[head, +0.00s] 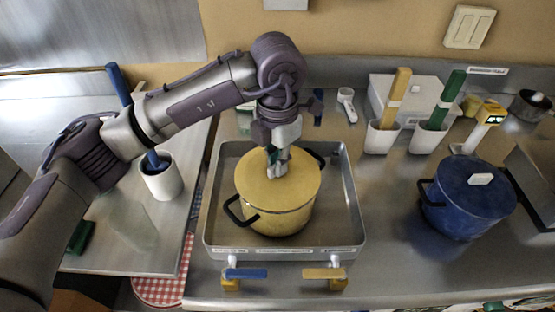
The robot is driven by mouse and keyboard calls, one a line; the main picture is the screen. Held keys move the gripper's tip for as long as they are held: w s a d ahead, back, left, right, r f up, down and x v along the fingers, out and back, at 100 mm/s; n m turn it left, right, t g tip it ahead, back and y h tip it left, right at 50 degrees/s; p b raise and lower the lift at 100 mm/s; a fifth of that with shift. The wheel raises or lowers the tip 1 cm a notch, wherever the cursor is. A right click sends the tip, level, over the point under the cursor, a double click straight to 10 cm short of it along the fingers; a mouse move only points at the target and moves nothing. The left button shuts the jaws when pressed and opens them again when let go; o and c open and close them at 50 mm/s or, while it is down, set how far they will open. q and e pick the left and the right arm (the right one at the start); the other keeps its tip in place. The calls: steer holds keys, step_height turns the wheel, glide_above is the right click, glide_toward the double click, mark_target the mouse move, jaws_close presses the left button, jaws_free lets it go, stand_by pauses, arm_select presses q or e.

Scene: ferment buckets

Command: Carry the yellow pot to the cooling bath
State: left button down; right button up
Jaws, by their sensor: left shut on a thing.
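The yellow pot (278,202) with its yellow lid and dark side handles is inside a shallow rectangular metal tray (216,230), which looks like the cooling bath. Whether the pot rests on its floor cannot be told. My left gripper (277,172) is above the lid's middle, fingers pointing down, shut on the lid's knob, which the fingers mostly hide. The pot looks upright. My right gripper is not in view.
A blue pot (467,200) stands on the counter at the right. White holders (382,137) with yellow and green-handled tools stand behind. A white cup (161,178) is on the left counter. Blue and yellow taps (246,274) are at the tray's front. A gap separates the counters.

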arm_select(q)
steer(key=shift+b, duration=0.35)
stand_by(0.6)
steer(key=c, duration=0.7)
jaws_free()
steer(key=shift+r, duration=0.1)
steer(key=shift+r+p, duration=1.6)
steer(key=shift+r, duration=1.8)
jaws_close()
